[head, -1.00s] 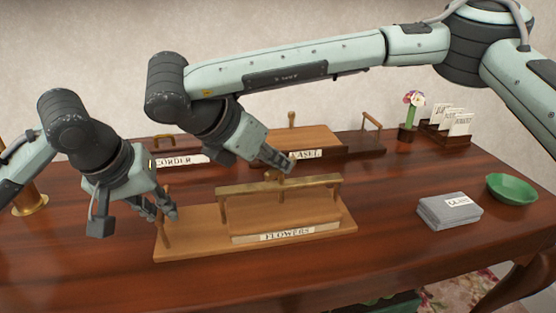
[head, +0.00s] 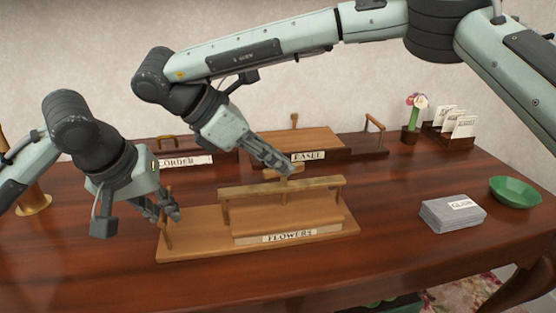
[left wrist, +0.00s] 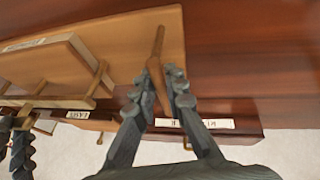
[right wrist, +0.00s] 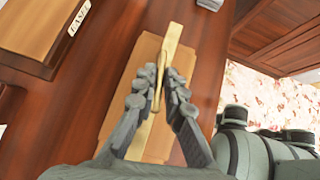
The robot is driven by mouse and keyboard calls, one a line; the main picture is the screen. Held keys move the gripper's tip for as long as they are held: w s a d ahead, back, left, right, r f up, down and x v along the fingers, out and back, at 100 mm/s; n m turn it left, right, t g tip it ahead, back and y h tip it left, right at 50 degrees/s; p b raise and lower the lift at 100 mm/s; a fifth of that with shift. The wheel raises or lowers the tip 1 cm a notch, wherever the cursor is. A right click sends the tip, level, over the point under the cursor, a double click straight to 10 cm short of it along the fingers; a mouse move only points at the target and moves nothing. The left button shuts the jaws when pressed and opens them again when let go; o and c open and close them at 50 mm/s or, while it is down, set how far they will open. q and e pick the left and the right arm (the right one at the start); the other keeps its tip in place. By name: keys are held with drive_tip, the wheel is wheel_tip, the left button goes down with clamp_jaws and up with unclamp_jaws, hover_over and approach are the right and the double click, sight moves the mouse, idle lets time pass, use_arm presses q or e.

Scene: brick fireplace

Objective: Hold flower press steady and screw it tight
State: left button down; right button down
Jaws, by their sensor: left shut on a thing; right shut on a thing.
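The wooden flower press (head: 185,246), with a FLOWERS label on its front, lies on the table in the head view. A brass-coloured crossbar (head: 310,188) spans its upper block, with a small wooden screw handle (head: 293,170) above its middle. My left gripper (head: 169,213) is shut on the wooden post (head: 167,232) at the press's left end. The post also shows between its fingers in the left wrist view (left wrist: 159,45). My right gripper (head: 284,168) reaches down from above and is shut on the screw handle. The right wrist view shows its fingers around the handle, over the crossbar (right wrist: 173,40).
Behind stand the EASEL box (head: 280,140) and the box labelled CORDER (head: 190,160). The table's front right is clear.

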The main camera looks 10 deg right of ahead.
use_arm(q)
drive_tip(key=shift+r, duration=0.1)
use_arm(e)
drive_tip(key=shift+f, duration=0.2)
drive_tip(key=c, duration=1.6)
unclamp_jaws()
drive_tip(key=shift+r, duration=0.1)
drive_tip(key=v, duration=1.2)
use_arm(q)
drive_tip(key=c, duration=1.5)
unclamp_jaws()
